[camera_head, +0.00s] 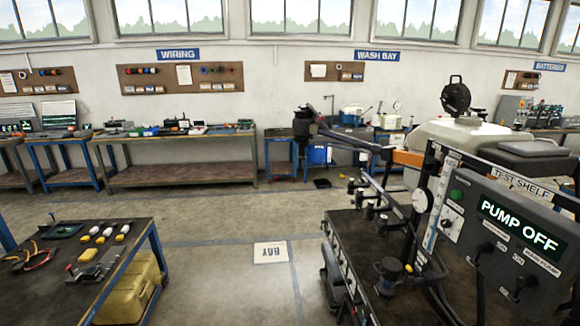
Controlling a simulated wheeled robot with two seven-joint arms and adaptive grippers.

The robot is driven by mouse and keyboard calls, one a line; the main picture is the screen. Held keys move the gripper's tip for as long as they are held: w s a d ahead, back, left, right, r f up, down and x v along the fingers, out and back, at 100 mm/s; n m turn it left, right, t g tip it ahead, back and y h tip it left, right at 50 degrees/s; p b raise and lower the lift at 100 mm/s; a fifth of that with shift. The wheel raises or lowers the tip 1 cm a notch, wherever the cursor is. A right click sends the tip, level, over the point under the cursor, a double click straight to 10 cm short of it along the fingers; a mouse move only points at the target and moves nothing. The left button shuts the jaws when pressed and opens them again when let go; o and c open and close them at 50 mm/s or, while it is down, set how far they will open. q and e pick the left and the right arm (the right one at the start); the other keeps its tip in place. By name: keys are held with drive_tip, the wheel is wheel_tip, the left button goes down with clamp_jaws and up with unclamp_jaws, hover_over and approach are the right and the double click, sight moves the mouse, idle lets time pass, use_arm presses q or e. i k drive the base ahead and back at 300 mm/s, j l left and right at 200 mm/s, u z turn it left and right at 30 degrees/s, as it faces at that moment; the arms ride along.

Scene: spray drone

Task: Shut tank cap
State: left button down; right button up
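The black round tank cap (456,97) with a loop on top stands upright, swung open, above the white tank (462,139) of the spray drone at the right. The tank's opening lies just below the cap and is hard to make out at this angle. The drone's black arm (345,139), with an orange joint (407,158), reaches left to a dark motor (305,122). Neither of my grippers shows in the head view.
A tool table (112,263) is at the lower left. Workbenches (180,140) line the wall. The middle floor (215,220) is clear.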

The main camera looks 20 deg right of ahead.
sight(460, 93)
drive_tip(key=i+j+z, duration=0.15)
drive_tip(key=i, duration=2.2)
drive_tip(key=i+z, duration=0.3)
drive_tip(key=i, duration=1.05)
drive_tip(key=z, duration=1.9)
